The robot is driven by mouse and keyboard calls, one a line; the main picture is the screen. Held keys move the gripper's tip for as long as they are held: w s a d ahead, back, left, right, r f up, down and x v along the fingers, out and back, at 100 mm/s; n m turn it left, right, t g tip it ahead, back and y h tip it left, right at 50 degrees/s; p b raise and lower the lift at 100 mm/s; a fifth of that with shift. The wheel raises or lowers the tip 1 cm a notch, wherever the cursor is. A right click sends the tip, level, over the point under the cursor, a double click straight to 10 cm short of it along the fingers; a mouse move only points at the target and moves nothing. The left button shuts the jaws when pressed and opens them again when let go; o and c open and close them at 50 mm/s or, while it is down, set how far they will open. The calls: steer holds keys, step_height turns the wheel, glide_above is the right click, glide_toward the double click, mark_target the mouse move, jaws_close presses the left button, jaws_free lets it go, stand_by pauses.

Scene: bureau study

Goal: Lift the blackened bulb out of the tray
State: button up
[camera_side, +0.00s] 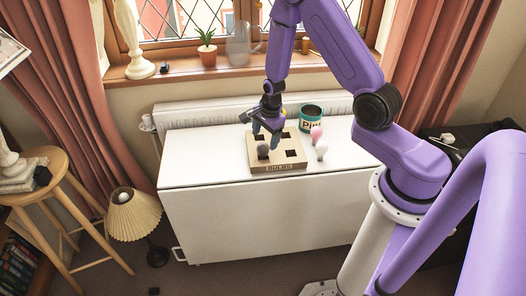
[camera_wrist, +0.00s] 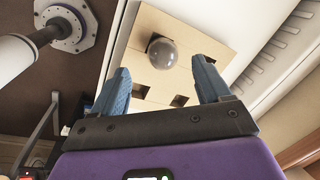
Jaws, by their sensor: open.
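The bulb tray (camera_side: 278,168) is a shallow tan box with square holes, on the white table. The blackened bulb (camera_side: 263,151) stands in its front left hole and looks dark grey. In the wrist view the bulb (camera_wrist: 162,53) is smoky and rounded, seated in a hole of the tray (camera_wrist: 190,22); other holes look empty. My gripper (camera_side: 266,129) is above the tray, just behind and above the bulb in the side view. In the wrist view my gripper (camera_wrist: 163,85) is open and empty, with the bulb beyond the fingertips, between their lines and apart from them.
A pink bulb (camera_side: 316,133) and a white bulb (camera_side: 322,150) stand right of the tray, near a teal tin (camera_side: 311,117). The white table (camera_side: 205,160) is clear left of the tray. A radiator (camera_side: 190,112) and windowsill with a potted plant (camera_side: 207,54) are behind.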

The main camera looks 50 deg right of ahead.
mark_target(263, 145)
steer(key=shift+w+d+f, duration=0.1)
steer(key=shift+w+f, duration=0.1)
steer(key=shift+f, duration=0.8)
steer(key=shift+w+f, duration=0.25)
steer(key=shift+f, duration=0.75)
steer(key=shift+w+d+f, duration=0.1)
steer(key=shift+w+f, duration=0.1)
steer(key=shift+f, duration=0.8)
steer(key=c, duration=1.2)
